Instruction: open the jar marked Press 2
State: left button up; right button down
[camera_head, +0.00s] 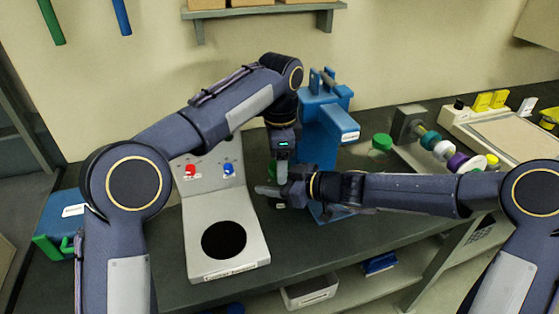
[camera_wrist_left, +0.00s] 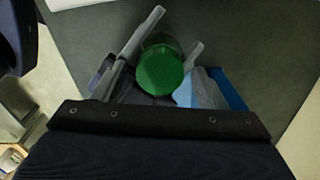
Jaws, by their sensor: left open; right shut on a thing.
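The jar with a green lid (camera_wrist_left: 160,70) shows from above in the left wrist view, between the two light fingers of my left gripper (camera_wrist_left: 167,32). In the head view my left gripper (camera_head: 282,170) points down over the jar, its jaws open. My right gripper (camera_head: 268,190) comes in level from the right, just below the left one, and is shut on the jar. In the head view the jar is mostly hidden by the grippers, so I cannot read its label or tell whether the left fingers touch the lid.
A grey panel (camera_head: 200,255) with a dark round opening and red and blue knobs stands left of the grippers. A blue press (camera_head: 318,140) stands close behind them. Another green-topped item (camera_head: 381,143) and a row of coloured discs (camera_head: 457,162) are on the bench to the right.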

pick_arm(q)
notch_tip(320, 180, up, 4)
jog(key=shift+r, duration=0.2)
jog(key=shift+c, duration=0.4)
jog(key=shift+r+m, duration=1)
jog(key=shift+r, duration=0.6)
jog(key=shift+f, duration=3.85)
jog(key=c, duration=0.9)
jog(key=o, duration=1)
